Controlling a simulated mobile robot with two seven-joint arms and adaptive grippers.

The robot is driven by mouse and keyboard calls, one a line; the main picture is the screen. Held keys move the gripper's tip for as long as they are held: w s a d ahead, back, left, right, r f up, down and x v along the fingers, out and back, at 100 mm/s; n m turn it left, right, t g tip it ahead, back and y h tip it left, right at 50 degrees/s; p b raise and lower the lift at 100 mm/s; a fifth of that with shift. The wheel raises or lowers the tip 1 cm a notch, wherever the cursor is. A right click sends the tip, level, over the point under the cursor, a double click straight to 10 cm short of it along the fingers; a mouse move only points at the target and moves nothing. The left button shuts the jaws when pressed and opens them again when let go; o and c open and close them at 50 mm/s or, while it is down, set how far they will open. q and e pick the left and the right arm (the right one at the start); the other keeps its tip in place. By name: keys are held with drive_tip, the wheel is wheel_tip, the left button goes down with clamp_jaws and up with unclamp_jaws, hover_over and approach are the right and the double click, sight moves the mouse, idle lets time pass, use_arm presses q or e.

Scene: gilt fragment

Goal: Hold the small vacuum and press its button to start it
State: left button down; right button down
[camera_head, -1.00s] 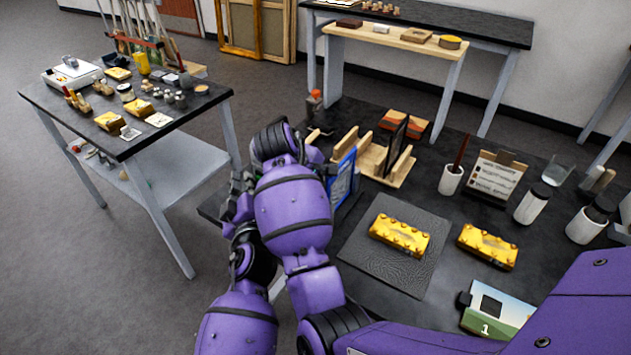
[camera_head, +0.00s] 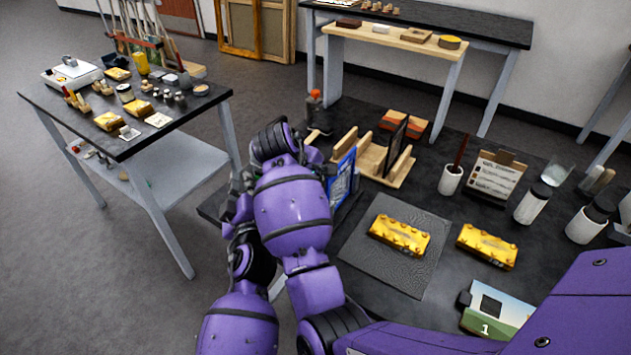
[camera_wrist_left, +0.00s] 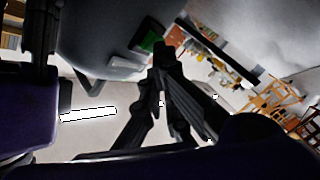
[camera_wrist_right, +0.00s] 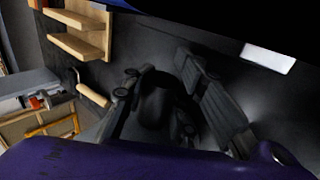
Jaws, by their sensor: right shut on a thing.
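The small vacuum shows in the left wrist view as a large grey rounded body (camera_wrist_left: 105,40) with a green patch near its right end. In the head view my purple arms mostly hide it. My right gripper (camera_wrist_right: 165,95) has its fingers on both sides of a dark rounded part, which looks like the vacuum's handle. My left gripper (camera_wrist_left: 165,52) has its fingertips together, close to the green patch; I cannot tell if they touch it. In the head view the left gripper (camera_head: 238,188) is at the table's left edge. The button itself is not clear.
The dark table (camera_head: 370,310) holds a grey mat (camera_head: 385,270) with a gilt piece (camera_head: 400,235), another gilt piece (camera_head: 487,246), a wooden rack (camera_head: 385,165) and white bottles. A cluttered side table (camera_head: 150,145) stands left, with open floor between.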

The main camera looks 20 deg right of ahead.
use_arm(q)
drive_tip(key=shift+s+a+r, duration=0.1)
drive_tip(key=shift+s+a, duration=0.15)
use_arm(e)
drive_tip(key=shift+r, duration=0.25)
drive_tip(key=shift+w, duration=0.1)
use_arm(q)
drive_tip(key=shift+s+a, duration=0.15)
drive_tip(key=shift+a, duration=0.1)
drive_tip(key=shift+s+a, duration=0.85)
drive_tip(key=shift+a, duration=0.25)
drive_tip(key=shift+s+a, duration=0.85)
drive_tip(key=shift+a, duration=0.2)
use_arm(e)
drive_tip(key=c, duration=1.5)
unclamp_jaws()
drive_tip(key=shift+o, duration=1)
drive_tip(key=shift+f, duration=0.15)
